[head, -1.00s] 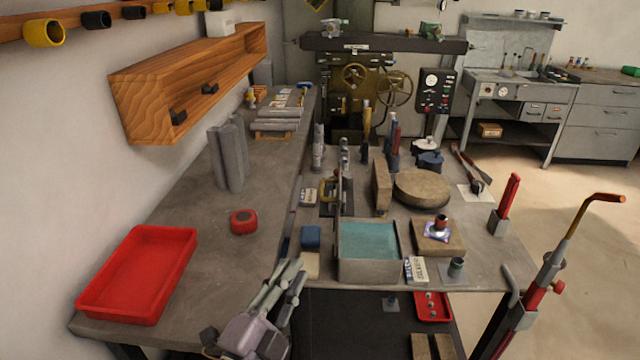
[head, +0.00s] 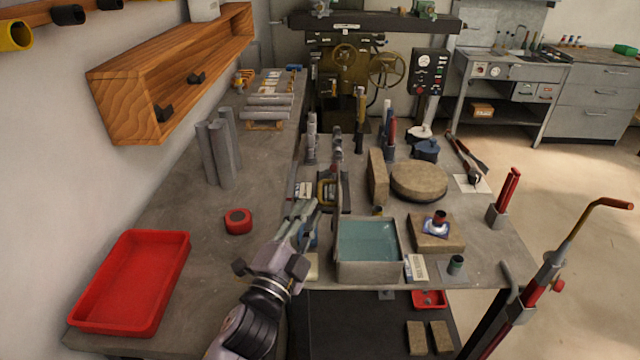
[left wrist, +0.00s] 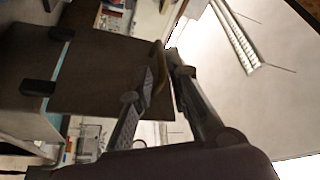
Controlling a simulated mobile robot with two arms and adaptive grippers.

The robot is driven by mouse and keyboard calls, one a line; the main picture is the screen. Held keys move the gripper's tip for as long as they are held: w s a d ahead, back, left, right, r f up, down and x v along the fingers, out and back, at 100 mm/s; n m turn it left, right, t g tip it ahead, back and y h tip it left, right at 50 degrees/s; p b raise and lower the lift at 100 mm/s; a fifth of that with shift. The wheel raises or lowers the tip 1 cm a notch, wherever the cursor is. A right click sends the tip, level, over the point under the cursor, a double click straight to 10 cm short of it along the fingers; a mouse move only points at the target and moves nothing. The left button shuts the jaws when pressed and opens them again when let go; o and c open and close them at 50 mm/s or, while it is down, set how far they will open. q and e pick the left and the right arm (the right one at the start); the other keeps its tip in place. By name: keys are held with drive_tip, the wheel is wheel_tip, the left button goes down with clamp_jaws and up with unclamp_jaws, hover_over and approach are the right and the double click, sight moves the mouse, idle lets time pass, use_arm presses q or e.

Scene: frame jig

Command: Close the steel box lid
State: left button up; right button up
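The steel box (head: 352,270) stands open near the front edge of the bench in the head view, with a teal inside. Its lid (head: 335,200) stands up along the box's left side and shows almost edge-on. My left gripper (head: 307,207) is just left of the lid, fingers pointing away from me. In the left wrist view the fingers (left wrist: 162,70) are parted beside a dark panel (left wrist: 95,75) that looks like the lid. A thin brown edge shows near the fingertips; I cannot tell whether they touch it. My right gripper is not in view.
A blue block (head: 309,238) is partly hidden by my left gripper. A red tray (head: 130,285) and red tape roll (head: 238,221) lie to the left. Grey upright cylinders (head: 219,155) stand behind the tape roll.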

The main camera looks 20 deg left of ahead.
sight(320, 189)
use_arm(q)
drive_tip(key=p+x, duration=0.1)
drive_tip(key=x, duration=0.5)
drive_tip(key=shift+w, duration=0.3)
clamp_jaws()
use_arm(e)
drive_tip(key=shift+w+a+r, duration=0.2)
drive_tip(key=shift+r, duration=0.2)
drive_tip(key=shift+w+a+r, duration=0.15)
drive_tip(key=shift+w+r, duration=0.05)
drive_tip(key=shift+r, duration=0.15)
